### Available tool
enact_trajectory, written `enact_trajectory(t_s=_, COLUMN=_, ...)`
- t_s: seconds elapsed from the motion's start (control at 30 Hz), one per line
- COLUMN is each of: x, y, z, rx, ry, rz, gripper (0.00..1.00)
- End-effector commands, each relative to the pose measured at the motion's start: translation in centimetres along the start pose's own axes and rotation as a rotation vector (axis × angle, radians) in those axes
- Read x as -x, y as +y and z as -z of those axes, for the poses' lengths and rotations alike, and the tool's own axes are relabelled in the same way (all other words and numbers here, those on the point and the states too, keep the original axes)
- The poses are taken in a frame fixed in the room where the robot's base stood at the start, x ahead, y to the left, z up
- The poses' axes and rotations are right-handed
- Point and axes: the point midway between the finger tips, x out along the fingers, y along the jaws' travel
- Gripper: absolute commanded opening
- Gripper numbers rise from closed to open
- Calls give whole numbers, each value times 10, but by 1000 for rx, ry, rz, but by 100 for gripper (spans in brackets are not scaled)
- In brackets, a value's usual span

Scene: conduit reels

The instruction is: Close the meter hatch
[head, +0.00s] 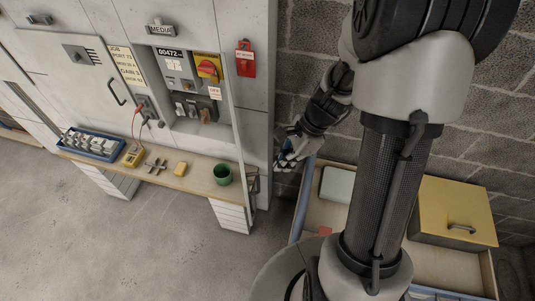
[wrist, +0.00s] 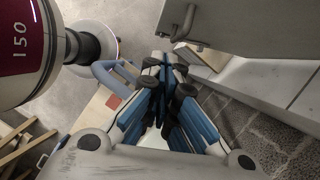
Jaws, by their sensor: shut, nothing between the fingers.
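The meter recess (head: 186,85) in the grey cabinet is open, with a meter marked 00472 and a red-and-yellow switch inside. The meter hatch (head: 236,125) seems to stand swung out at the recess's right side, seen almost edge-on as a thin pale strip. My gripper (head: 284,158) is to the right of it, in front of the brick wall, partly dark and small. In the wrist view my gripper (wrist: 168,68) has its blue-sided fingers together and empty. A grey panel (wrist: 235,28) with a bar handle (wrist: 184,22), probably the hatch, is just beyond the fingertips, apart from them.
A yellow box (head: 455,212) stands at the right. Floor at left is clear.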

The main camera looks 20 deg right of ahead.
Motion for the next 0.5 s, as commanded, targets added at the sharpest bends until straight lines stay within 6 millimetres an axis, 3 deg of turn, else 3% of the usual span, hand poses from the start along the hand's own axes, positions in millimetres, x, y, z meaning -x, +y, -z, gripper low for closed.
enact_trajectory(t_s=0.4, x=-90, y=2, z=1, rx=4, ry=0, rz=-6, gripper=0)
enact_trajectory(t_s=0.5, x=-95, y=1, z=-14, rx=9, ry=2, rz=-3, gripper=0)
